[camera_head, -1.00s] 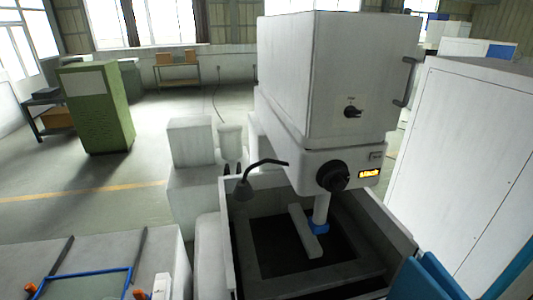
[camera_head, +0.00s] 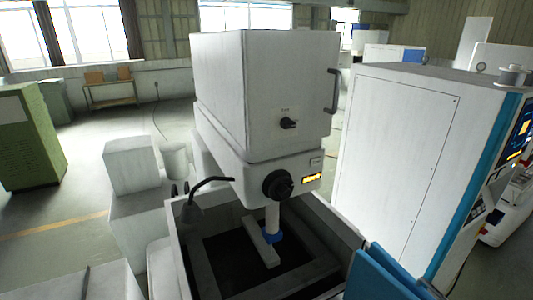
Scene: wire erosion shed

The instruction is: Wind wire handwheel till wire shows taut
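A black round handwheel (camera_head: 278,184) sits on the front of the white machine head (camera_head: 262,95), at its lower part. A small lit amber display (camera_head: 312,178) is just right of the handwheel; its text is too small to read. A smaller black knob (camera_head: 289,123) is higher on the same face. A pale column with a blue collar (camera_head: 270,238) hangs below the handwheel into the open tank (camera_head: 190,270). I cannot make out the wire or whether it is taut. Neither of my grippers is in view.
A tall white cabinet (camera_head: 405,150) with a blue edge and a lit screen (camera_head: 518,135) stands at right. Blue panels (camera_head: 388,275) stand at the tank's front right. A bent black lamp (camera_head: 200,186) is at the tank's left. A green cabinet (camera_head: 28,140) stands at far left.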

